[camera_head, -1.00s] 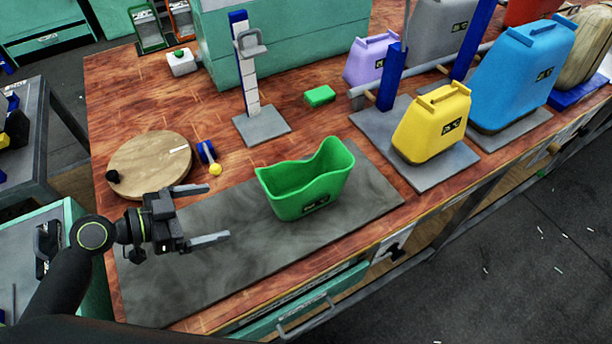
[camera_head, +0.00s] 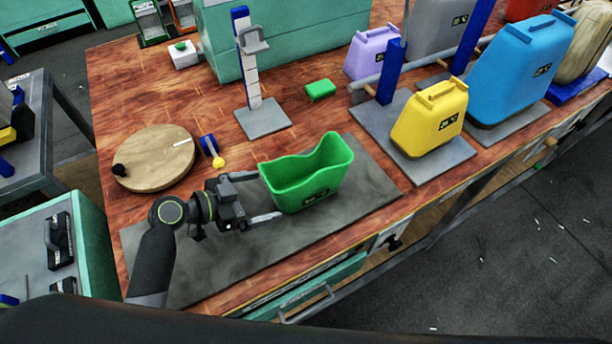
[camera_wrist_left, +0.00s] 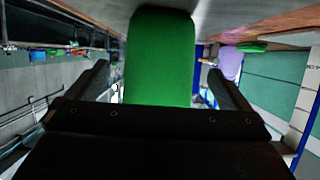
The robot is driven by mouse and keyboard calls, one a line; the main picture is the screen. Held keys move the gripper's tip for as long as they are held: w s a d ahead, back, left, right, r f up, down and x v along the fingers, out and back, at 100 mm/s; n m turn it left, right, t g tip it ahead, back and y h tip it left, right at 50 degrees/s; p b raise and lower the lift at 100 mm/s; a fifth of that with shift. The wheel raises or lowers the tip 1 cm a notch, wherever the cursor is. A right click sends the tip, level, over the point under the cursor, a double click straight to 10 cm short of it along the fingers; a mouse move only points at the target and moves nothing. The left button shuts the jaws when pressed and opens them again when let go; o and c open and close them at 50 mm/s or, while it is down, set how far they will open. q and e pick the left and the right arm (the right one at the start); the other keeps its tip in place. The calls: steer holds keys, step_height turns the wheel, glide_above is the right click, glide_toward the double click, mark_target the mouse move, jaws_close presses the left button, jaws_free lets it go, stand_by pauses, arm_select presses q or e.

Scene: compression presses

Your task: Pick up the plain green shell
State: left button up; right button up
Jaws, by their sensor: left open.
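The plain green shell (camera_head: 318,180) is an open-topped green container with a wavy rim and a small dark label on its front. It stands on the dark grey mat (camera_head: 225,258) on the wooden bench. My left gripper (camera_head: 272,202) is open at the shell's left end. In the left wrist view, the shell's narrow green end (camera_wrist_left: 160,62) shows between the two spread fingers (camera_wrist_left: 160,85), with a gap on each side. I cannot tell how far the fingertips reach along its sides. My right gripper is not in view.
A yellow shell (camera_head: 432,122) and a blue shell (camera_head: 515,75) stand on plates to the right. A round wooden board (camera_head: 150,160) lies at left. A blue post (camera_head: 245,60) on a grey base stands behind. A small green block (camera_head: 320,90) lies beyond the green shell.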

mark_target(278, 191)
arm_select(q)
steer(key=shift+w+d, duration=0.2)
steer(key=shift+d, duration=0.1)
steer(key=p+x, duration=0.2)
steer(key=x, duration=0.1)
steer(key=shift+w+d, duration=0.1)
steer(key=shift+d, duration=0.05)
steer(key=shift+w+d+f, duration=0.25)
steer(key=shift+d+f, duration=0.05)
steer(key=shift+d, duration=0.1)
steer(key=shift+c, duration=0.4)
steer(key=c, duration=0.6)
step_height(278, 191, up, 10)
steer(key=b, duration=0.1)
steer(key=w+r+v, duration=0.1)
steer(key=r+v, duration=0.2)
steer(key=v, duration=1)
